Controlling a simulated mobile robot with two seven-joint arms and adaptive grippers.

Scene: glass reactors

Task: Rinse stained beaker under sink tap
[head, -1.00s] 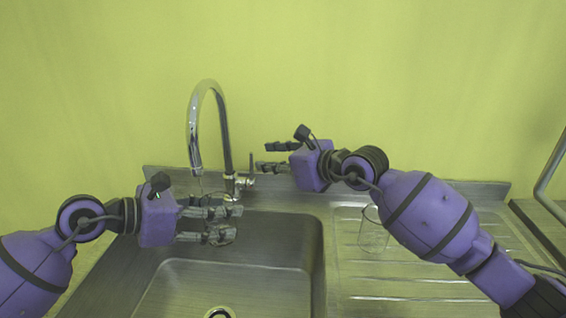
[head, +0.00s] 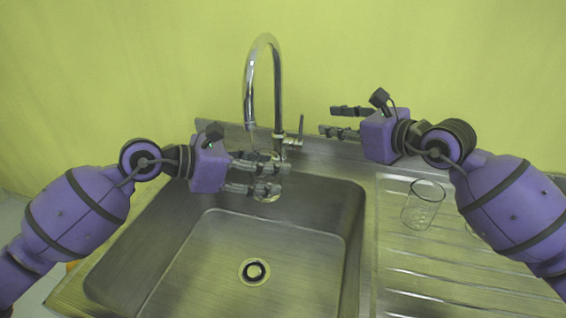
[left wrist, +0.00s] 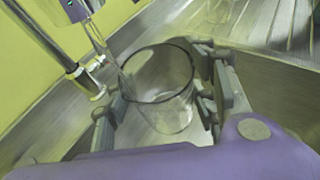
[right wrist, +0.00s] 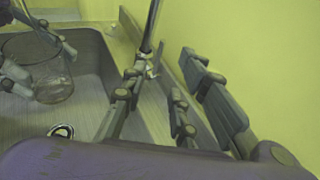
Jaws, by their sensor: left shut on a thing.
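The clear glass beaker (left wrist: 160,90) is held upright or slightly tilted between the fingers of my left gripper (head: 262,175), below the tap spout over the back of the sink. It also shows in the right wrist view (right wrist: 42,75); stains cannot be made out. The chrome tap (head: 263,75) arches above it. In the left wrist view a thin clear streak, seemingly water, runs from the spout to the beaker's mouth. My right gripper (head: 342,120) is open and empty, beside the upright tap lever (head: 301,125), its fingers apart. Whether it touches the lever is unclear.
The steel sink (head: 210,285) is empty, with a round drain (head: 254,271) in its floor. Another clear beaker (head: 422,208) stands on the ribbed drainboard (head: 420,280) under my right arm. The yellow-green wall (head: 420,45) is close behind the tap.

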